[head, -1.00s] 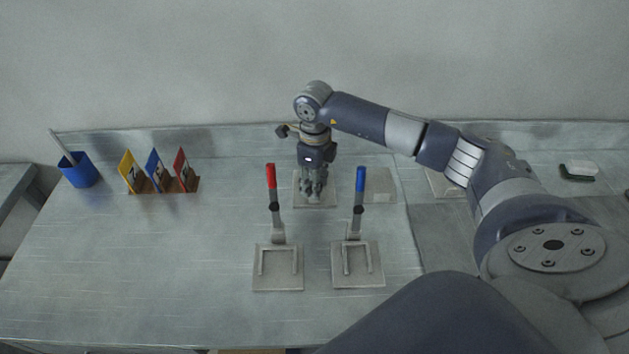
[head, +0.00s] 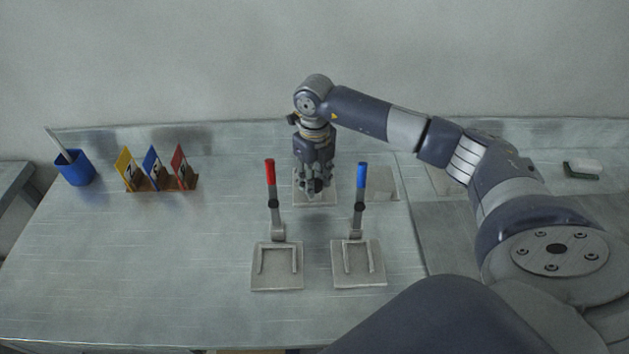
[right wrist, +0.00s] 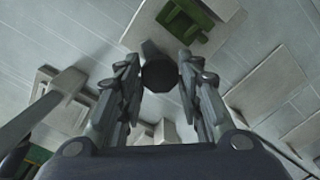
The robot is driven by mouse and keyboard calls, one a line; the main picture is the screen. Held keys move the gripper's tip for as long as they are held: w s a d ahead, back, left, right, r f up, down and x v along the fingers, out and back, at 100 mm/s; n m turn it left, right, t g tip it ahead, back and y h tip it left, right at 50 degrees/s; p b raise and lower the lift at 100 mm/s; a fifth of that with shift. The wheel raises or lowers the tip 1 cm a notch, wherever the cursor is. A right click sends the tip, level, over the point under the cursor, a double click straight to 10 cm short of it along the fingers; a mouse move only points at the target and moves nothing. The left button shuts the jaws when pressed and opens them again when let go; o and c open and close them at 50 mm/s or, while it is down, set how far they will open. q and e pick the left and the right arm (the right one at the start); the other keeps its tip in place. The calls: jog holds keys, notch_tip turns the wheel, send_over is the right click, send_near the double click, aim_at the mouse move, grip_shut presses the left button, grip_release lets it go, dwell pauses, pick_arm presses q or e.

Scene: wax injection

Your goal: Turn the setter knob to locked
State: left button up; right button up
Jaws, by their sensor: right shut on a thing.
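My right gripper (head: 317,188) points down over a pale square plate (head: 300,201) at the middle back of the bench. It is shut on a dark round knob (head: 319,185), which I take for the setter knob. In the right wrist view the knob (right wrist: 159,74) sits between the two fingers (right wrist: 158,85). The fingers hide part of it, and I cannot read any mark of its setting. My left gripper is not in view.
A red-handled lever (head: 271,176) and a blue-handled lever (head: 361,177) stand upright in front of the gripper. Yellow, blue and red cards (head: 153,168) and a blue cup (head: 75,168) are at the left. The front left bench is clear.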

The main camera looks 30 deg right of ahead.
jog(key=m+b, duration=0.1)
jog(key=m, duration=1.1)
jog(key=shift+m, duration=0.3)
dwell(0.4)
jog(key=o, duration=1.1)
jog(key=shift+r, duration=0.1)
notch_tip(320, 180, up, 12)
jog(key=shift+f, duration=0.1)
